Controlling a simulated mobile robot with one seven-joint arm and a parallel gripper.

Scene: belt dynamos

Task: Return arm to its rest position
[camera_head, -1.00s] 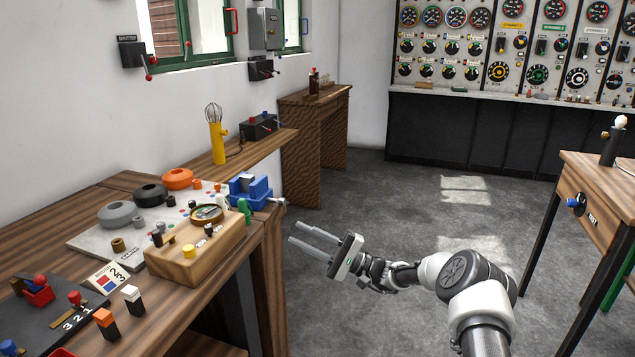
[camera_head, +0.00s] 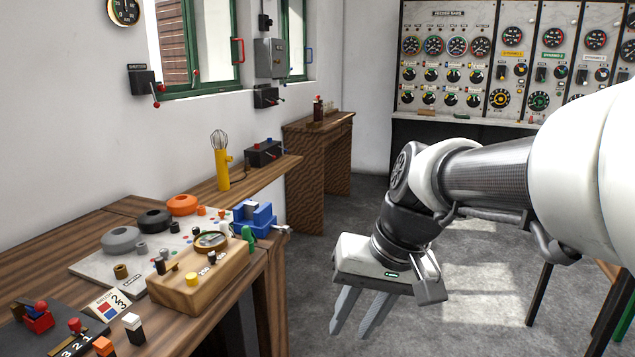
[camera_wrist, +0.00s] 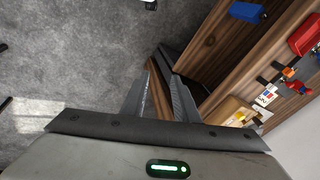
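My gripper (camera_head: 358,315) hangs at the end of my bent arm, right of the wooden workbench, with its two fingers pointing down over the grey floor. The fingers are apart with nothing between them. In the wrist view my gripper (camera_wrist: 158,92) also shows its two fingers spread, with the floor and the bench's edge beyond them. My arm crosses the right half of the head view and hides part of the floor and the right-hand table.
The workbench (camera_head: 60,237) on the left carries a wooden instrument box (camera_head: 205,275), a blue vise (camera_head: 254,218) and a yellow-handled whisk (camera_head: 222,170). A wooden cabinet (camera_head: 305,170) and a dial panel (camera_head: 455,60) stand behind. Floor (camera_head: 480,285) is open around my gripper.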

